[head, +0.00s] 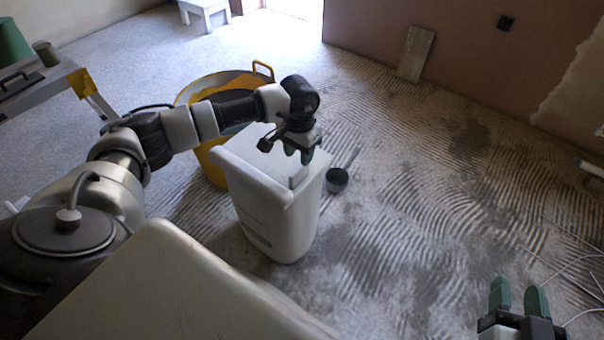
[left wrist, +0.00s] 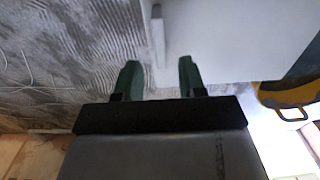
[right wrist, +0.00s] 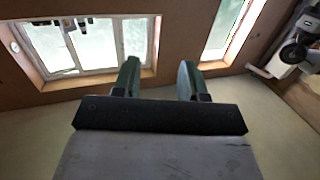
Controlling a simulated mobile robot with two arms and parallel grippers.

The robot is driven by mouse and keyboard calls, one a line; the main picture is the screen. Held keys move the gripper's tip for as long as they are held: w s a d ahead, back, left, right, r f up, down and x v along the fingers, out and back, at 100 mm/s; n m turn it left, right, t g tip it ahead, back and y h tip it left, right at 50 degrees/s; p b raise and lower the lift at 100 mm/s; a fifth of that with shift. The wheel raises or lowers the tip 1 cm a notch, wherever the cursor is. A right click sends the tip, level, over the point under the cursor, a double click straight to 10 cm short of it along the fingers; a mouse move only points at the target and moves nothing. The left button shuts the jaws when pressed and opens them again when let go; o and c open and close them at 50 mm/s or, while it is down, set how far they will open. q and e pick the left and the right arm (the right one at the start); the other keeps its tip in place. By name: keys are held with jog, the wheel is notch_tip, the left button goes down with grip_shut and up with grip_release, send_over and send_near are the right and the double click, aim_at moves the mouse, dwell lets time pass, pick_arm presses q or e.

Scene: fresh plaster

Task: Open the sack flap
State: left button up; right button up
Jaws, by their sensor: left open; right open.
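A tall white sack-like container (head: 275,215) stands on the floor in the middle of the head view. Its pale top flap (head: 245,155) looks closed, and a small upright tab (head: 299,177) shows near its right edge. My left gripper (head: 296,157) is open just above that top, close to the tab. In the left wrist view the white top (left wrist: 225,40) and the tab (left wrist: 158,35) lie beyond the open fingers, with nothing between them. My right gripper (head: 518,290) is open and empty at the lower right, away from the sack; the right wrist view shows windows beyond its fingers.
A yellow tub (head: 210,160) stands right behind the sack. A dark scoop (head: 338,179) lies on the floor beside it. A bench with a green bucket (head: 12,45) is at the left. Thin cables (head: 565,265) lie at the right. The ridged floor between is clear.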

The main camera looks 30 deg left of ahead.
aim_at(299, 168)
pick_arm(q)
notch_tip(299, 168, down, 6)
jog(key=shift+r+b, duration=0.2)
jog(key=shift+b, duration=0.45)
jog(key=shift+f, duration=0.9)
pick_arm(e)
jog(key=shift+s+a+r+t+y, duration=0.15)
jog(key=shift+r+t+y, duration=0.2)
jog(key=shift+r+t, duration=0.55)
jog(key=shift+s+a+r+t+y, duration=0.15)
jog(key=shift+r+t+y, duration=0.15)
jog(key=shift+r+t, duration=0.55)
jog(key=shift+s+a+r+t+y, duration=0.15)
jog(key=shift+r+t+y, duration=0.2)
jog(key=shift+r+t, duration=0.55)
jog(key=shift+w+r, duration=0.1)
jog(key=shift+r, duration=0.05)
pick_arm(q)
grip_shut()
